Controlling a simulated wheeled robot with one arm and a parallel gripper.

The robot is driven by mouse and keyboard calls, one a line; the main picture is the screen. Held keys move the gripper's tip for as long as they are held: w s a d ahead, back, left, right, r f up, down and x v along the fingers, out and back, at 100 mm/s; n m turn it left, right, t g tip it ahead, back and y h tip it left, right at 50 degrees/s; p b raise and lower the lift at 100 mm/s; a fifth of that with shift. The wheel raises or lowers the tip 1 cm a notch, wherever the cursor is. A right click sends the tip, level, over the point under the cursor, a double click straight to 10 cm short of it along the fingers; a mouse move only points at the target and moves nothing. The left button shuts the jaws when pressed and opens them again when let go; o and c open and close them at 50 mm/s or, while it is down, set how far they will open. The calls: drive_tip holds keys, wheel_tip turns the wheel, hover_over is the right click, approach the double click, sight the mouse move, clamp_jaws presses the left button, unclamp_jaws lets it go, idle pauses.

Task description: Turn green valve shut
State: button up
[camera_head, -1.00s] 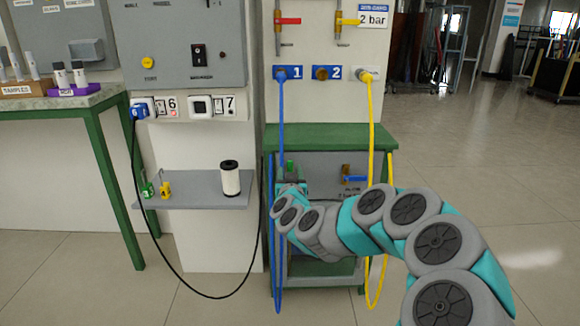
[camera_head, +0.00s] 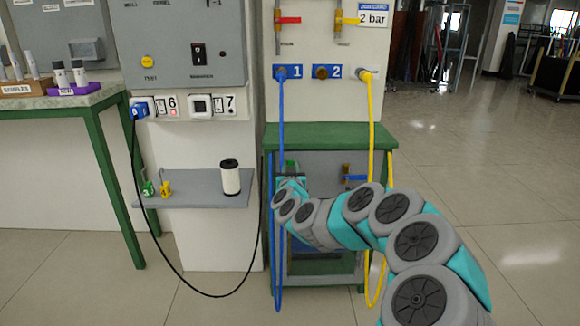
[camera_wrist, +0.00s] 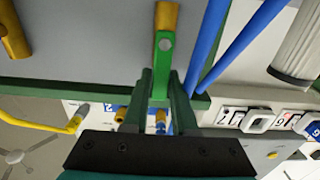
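The green valve (camera_wrist: 164,62) has a flat green lever with a hole, on a brass fitting (camera_wrist: 167,17) on the grey panel (camera_wrist: 90,40). My gripper (camera_wrist: 162,78) has its two fingers on either side of the lever's free end. Little gap shows between fingers and lever; I cannot tell whether they press on it. In the head view, a bit of the green lever (camera_head: 290,164) shows just above my gripper (camera_head: 291,180), and my arm hides much of the panel.
Blue hoses (camera_head: 278,215) hang just left of my gripper, and a yellow hose (camera_head: 371,130) hangs to the right. A blue-handled valve (camera_head: 354,179) sits right on the same panel. A shelf (camera_head: 200,190) with a white cylinder (camera_head: 230,178) is at left.

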clamp_jaws()
